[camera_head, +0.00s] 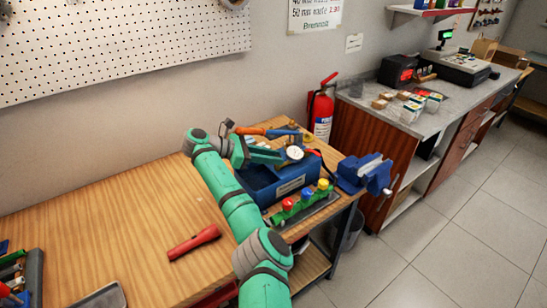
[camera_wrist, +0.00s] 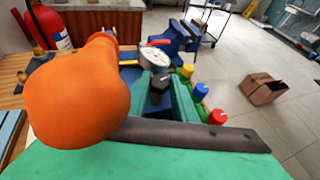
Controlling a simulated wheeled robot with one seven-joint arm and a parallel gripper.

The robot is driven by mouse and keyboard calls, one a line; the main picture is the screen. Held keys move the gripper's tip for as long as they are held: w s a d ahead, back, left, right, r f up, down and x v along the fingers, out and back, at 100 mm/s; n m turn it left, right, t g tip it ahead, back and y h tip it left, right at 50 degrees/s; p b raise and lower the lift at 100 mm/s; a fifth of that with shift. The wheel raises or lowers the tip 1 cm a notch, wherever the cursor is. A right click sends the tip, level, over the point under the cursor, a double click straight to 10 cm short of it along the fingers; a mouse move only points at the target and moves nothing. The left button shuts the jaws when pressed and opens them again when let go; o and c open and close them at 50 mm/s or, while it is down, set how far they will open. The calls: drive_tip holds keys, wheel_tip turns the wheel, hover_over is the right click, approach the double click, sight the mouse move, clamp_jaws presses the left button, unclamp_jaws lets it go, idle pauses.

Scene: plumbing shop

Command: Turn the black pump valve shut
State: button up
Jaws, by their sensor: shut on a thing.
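The blue test pump (camera_head: 262,183) stands on the workbench, with a round white gauge (camera_head: 294,153) that also shows in the wrist view (camera_wrist: 154,59). The black pump valve (camera_wrist: 160,84) sits just in front of the gauge in the wrist view. My gripper (camera_wrist: 163,95) has its green fingers on either side of the valve and is shut on it. In the head view my gripper (camera_head: 266,155) is over the pump and hides the valve. How far the valve is turned I cannot tell.
An orange handle (camera_wrist: 72,92) looms close beside my gripper, also in the head view (camera_head: 250,130). A green block with red, blue and yellow knobs (camera_head: 304,206) stands before the pump. A blue vise (camera_head: 362,172) is right; a red flashlight (camera_head: 193,242) lies left.

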drive_tip(key=shift+w+a+r+m+g+h, duration=0.1)
drive_tip(key=shift+w+r+m+g+h, duration=0.1)
drive_tip(key=shift+m+g, duration=0.35)
drive_tip(key=shift+w+a+r+m+g+h, duration=0.1)
drive_tip(key=shift+w+m+g+h, duration=0.1)
drive_tip(key=shift+m+g, duration=0.35)
drive_tip(key=o, duration=0.9)
drive_tip(key=shift+o, duration=0.7)
drive_tip(key=shift+s+d+f, duration=0.1)
drive_tip(key=shift+f, duration=0.1)
